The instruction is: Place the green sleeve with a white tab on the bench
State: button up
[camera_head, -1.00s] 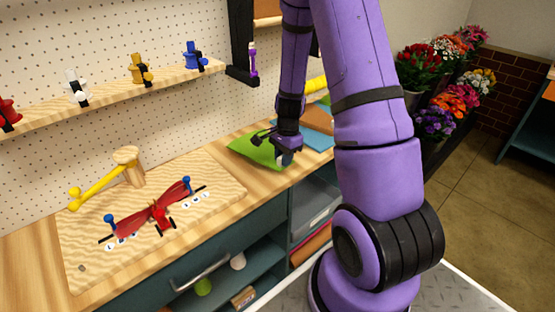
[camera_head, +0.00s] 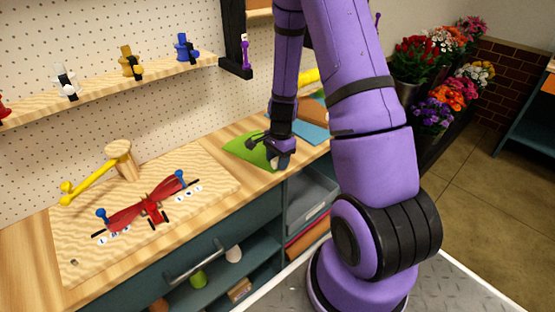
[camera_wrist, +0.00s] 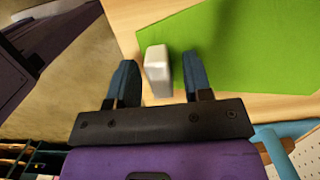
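The green sleeve (camera_head: 243,149) lies flat on the wooden bench (camera_head: 215,150), near its front edge. It fills the upper right of the wrist view (camera_wrist: 250,50). Its white tab (camera_wrist: 157,70) stands between my two blue fingers in the wrist view. My gripper (camera_wrist: 160,82) is open, with a gap showing on each side of the tab. In the head view my gripper (camera_head: 279,160) points down at the sleeve's right front corner and hides part of it.
A blue sheet (camera_head: 308,130) lies just right of the sleeve. A sandy board with a red winged model (camera_head: 152,210) and a wooden mallet-like post (camera_head: 122,158) is to the left. Below the bench is a grey bin (camera_head: 308,197). Flowers (camera_head: 435,115) stand at the right.

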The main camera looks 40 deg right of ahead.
jog(key=s+a+r+n+t, duration=0.1)
jog(key=a+r+n, duration=0.1)
jog(key=r, duration=0.9)
jog(key=s+a+r+n, duration=0.1)
jog(key=a+r+n, duration=0.15)
jog(key=r, duration=0.95)
jog(key=s+a+r+n+t, duration=0.2)
jog(key=s+a+r+n, duration=0.2)
jog(key=s, duration=0.5)
jog(key=s+a+r+n+t+h, duration=0.1)
jog(key=s+a+r+n+t, duration=0.1)
jog(key=s+a+r+n, duration=0.3)
jog(key=s+r+n, duration=0.4)
jog(key=s+r, duration=0.1)
jog(key=r, duration=0.1)
jog(key=shift+a+r, duration=0.2)
jog(key=shift+a, duration=0.1)
